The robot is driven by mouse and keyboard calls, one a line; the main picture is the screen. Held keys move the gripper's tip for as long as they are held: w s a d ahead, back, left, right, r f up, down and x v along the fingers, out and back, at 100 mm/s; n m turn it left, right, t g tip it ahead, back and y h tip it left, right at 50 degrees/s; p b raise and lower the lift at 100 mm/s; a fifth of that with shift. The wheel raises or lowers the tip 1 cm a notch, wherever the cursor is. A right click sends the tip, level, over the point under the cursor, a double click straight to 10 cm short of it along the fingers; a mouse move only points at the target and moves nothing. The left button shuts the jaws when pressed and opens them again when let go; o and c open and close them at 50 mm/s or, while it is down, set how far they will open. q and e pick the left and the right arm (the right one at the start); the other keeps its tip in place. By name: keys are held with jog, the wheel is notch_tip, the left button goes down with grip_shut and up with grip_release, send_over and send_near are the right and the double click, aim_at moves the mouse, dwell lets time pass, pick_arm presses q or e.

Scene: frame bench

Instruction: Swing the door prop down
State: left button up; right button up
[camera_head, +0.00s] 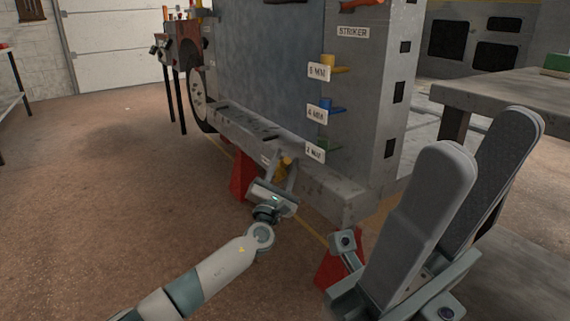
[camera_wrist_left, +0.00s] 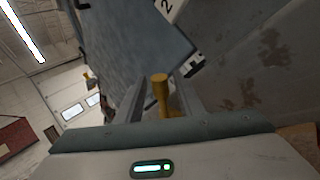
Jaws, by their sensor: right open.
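A yellow knob (camera_head: 285,161) sits low on the front of the grey bench frame; no label marks it as the door prop. My left gripper (camera_head: 284,172) is at it, with one finger on each side. In the left wrist view the yellow knob (camera_wrist_left: 160,92) stands between the two fingers, with visible gaps, so the gripper looks open around it. My right gripper (camera_head: 486,135) is open and empty in the right foreground, its two large grey fingers raised, far from the knob.
A "STRIKER" label (camera_head: 353,32) is above. A grey table (camera_head: 510,95) stands right. Floor at left is clear.

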dwell(0.6)
pick_arm(q)
jog(key=shift+w+r+n+g+y+p, duration=0.2)
jog(key=shift+r+n+g+y+p, duration=0.15)
jog(key=shift+p, duration=0.8)
jog(key=w+a+r+n+g+y+p, duration=0.1)
jog(key=n+p, duration=0.1)
jog(key=p, duration=0.3)
jog(key=w+a+r+n+g+y+p, duration=0.1)
jog(key=w+n+p, duration=0.1)
jog(key=p, duration=0.3)
jog(key=shift+a+r+n+g, duration=0.25)
jog(key=shift+r+g, duration=0.1)
jog(key=p, duration=0.1)
jog(key=w+a+n+g+p, duration=0.1)
jog(key=p, duration=0.1)
jog(key=shift+w+r, duration=0.15)
jog(key=shift+w, duration=0.1)
jog(key=s+a+p, duration=0.3)
jog(key=s+p, duration=0.3)
jog(key=s, duration=1.2)
jog(key=s+a+f+n+g+p, duration=0.2)
jog(key=s+f+n+g+p, duration=0.2)
jog(key=s+f+n+p, duration=0.3)
jog(key=s+a+f+n+g+y+p, duration=0.1)
jog(key=s+a+f+n+g+p, duration=0.1)
jog(key=s+f+n+p, duration=0.5)
jog(key=shift+s+a+f+n+g, duration=0.25)
jog(key=shift+s+f+n+g, duration=0.65)
jog(key=shift+f+n, duration=2.5)
